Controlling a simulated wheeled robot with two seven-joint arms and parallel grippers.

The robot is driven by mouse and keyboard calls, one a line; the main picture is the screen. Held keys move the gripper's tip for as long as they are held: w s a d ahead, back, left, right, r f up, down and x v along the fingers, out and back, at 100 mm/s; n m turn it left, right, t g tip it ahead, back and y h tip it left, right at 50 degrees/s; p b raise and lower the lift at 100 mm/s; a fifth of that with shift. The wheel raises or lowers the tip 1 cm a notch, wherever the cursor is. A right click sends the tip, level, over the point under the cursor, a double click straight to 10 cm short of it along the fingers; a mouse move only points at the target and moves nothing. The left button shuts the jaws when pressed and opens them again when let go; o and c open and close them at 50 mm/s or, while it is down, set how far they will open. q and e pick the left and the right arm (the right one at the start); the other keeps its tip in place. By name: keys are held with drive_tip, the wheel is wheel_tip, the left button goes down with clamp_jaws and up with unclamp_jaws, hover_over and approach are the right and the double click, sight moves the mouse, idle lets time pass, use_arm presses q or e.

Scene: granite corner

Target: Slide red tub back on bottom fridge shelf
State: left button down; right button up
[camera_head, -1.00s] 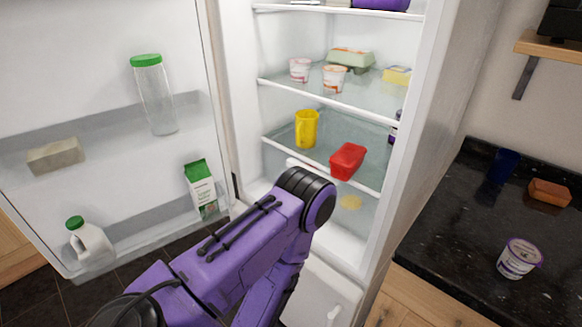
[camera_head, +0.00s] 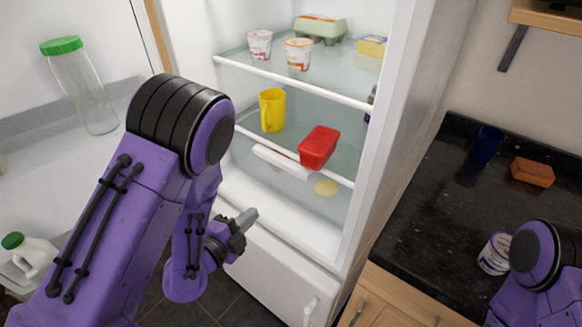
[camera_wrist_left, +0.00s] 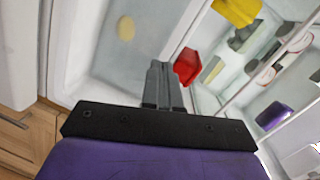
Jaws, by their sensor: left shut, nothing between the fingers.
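The red tub (camera_head: 319,147) sits at the front edge of the lowest glass fridge shelf (camera_head: 262,149), toward its right part. It also shows in the left wrist view (camera_wrist_left: 187,66), just beyond my fingertips. My left gripper (camera_head: 248,218) is in front of the fridge opening, below and left of the tub. In the left wrist view its fingers (camera_wrist_left: 163,84) are shut together with nothing between them. The gripper is apart from the tub. My right arm shows at the lower right, but its gripper is out of view.
A yellow mug (camera_head: 271,110) stands left of the tub on the same shelf. The shelf above holds two yogurt cups (camera_head: 298,54), an egg carton (camera_head: 320,29) and a yellow pack (camera_head: 372,46). The open fridge door is at left, with a glass jar (camera_head: 80,88). A dark counter (camera_head: 440,200) is at right.

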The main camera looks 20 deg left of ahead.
use_arm(q)
wheel_tip(320, 180, up, 5)
drive_tip(key=d+m+t+h, duration=0.1)
drive_tip(key=m+h, duration=0.1)
drive_tip(key=m, duration=0.2)
drive_tip(key=b+x, duration=0.2)
drive_tip(key=x, duration=1.3)
drive_tip(key=shift+r+m, duration=0.2)
drive_tip(key=shift+m, duration=0.1)
